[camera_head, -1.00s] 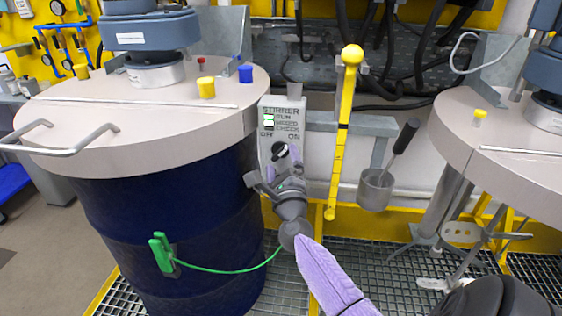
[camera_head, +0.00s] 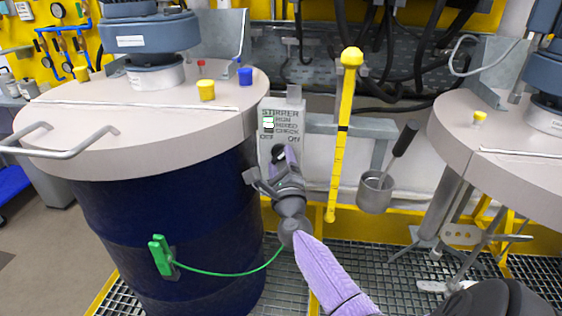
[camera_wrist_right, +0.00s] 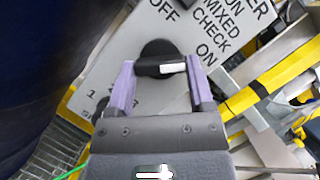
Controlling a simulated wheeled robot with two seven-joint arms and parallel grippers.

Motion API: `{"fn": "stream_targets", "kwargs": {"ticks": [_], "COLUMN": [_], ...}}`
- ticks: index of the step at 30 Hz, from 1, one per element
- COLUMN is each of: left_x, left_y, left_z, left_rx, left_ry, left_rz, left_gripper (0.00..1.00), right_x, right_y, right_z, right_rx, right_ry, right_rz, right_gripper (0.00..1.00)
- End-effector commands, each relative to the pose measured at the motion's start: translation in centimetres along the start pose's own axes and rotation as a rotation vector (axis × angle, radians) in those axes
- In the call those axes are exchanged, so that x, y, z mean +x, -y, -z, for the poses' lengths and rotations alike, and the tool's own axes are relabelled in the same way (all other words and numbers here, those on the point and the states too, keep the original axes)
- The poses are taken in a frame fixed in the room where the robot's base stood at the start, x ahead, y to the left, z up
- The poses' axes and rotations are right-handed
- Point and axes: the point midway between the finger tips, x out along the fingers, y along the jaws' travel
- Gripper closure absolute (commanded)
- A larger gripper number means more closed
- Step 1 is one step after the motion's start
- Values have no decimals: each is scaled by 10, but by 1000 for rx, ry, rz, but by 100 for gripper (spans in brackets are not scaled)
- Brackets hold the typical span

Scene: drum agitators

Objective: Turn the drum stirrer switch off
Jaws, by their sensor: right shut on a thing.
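The stirrer switch panel (camera_head: 267,117) is a light grey plate beside the blue drum (camera_head: 165,225), with OFF at left and ON at right. Its black knob (camera_wrist_right: 150,53) shows in the right wrist view. A white mark on the knob lies on its right side, towards the ON label in that view. My right gripper (camera_head: 280,160) is at the panel, and in the wrist view its purple fingers (camera_wrist_right: 160,80) are on either side of the knob, shut on it. In the head view the gripper partly hides the knob. My left gripper is not in view.
A yellow pole with a ball top (camera_head: 343,130) stands just right of the panel, with a grey ladle cup (camera_head: 375,193) beyond. A green clamp (camera_head: 160,255) with a green cable is on the drum. A second drum lid (camera_head: 500,150) is at right.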

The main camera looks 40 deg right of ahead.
Motion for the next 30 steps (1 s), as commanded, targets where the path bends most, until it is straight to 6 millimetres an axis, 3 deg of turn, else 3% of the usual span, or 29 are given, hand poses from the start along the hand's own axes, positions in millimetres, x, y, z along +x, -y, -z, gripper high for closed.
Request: {"fn": "stream_targets", "kwargs": {"ticks": [8,30], "left_x": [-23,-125], "left_y": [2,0], "left_z": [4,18], "left_rx": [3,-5], "left_ry": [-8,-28], "left_rz": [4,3], "left_gripper": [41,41], "right_x": [1,2], "right_y": [4,10], "right_z": [-3,-6], "right_rx": [-107,-739], "right_ry": [-1,0], "right_rz": [-47,-311], "right_gripper": [91,91]}}
